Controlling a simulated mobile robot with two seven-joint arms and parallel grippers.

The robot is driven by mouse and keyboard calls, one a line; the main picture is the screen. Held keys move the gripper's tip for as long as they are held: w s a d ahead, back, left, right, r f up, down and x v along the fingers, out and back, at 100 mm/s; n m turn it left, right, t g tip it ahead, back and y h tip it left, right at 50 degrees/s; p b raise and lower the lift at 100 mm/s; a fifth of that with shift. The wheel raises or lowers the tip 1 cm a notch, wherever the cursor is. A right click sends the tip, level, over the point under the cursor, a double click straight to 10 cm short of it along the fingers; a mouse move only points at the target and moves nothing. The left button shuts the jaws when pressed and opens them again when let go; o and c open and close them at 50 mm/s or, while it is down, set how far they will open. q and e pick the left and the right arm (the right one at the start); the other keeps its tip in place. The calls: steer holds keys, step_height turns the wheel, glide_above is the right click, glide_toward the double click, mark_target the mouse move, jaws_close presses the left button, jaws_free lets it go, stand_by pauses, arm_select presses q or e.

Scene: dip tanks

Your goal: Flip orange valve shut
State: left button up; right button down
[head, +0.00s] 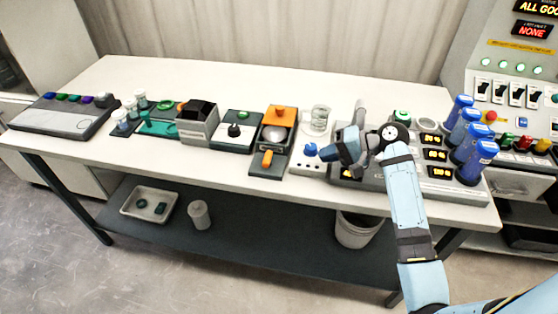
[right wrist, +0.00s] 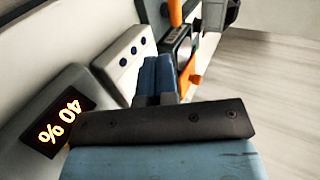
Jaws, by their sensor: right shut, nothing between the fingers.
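I take the orange handle as the valve, but cannot be sure. In the right wrist view, orange parts (right wrist: 195,82) show beyond my fingers. My right gripper (head: 328,153) is shut and empty, over the panel to the right of that box and apart from the orange handle. Its blue fingers (right wrist: 159,76) are together. My left gripper is not in view.
Several blue cylinders (head: 470,130) stand on the grey display unit at the right. The bench's front strip (head: 200,158) is clear.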

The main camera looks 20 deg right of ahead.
glide_toward(270, 163)
steer(key=a+f, duration=0.1)
steer(key=w+a+f, duration=0.1)
steer(key=f, duration=0.1)
steer(key=shift+w+f, duration=0.1)
steer(key=shift+w+a, duration=0.55)
steer(key=shift+a, duration=0.2)
steer(key=shift+w+a, duration=0.55)
steer(key=shift+a, duration=0.25)
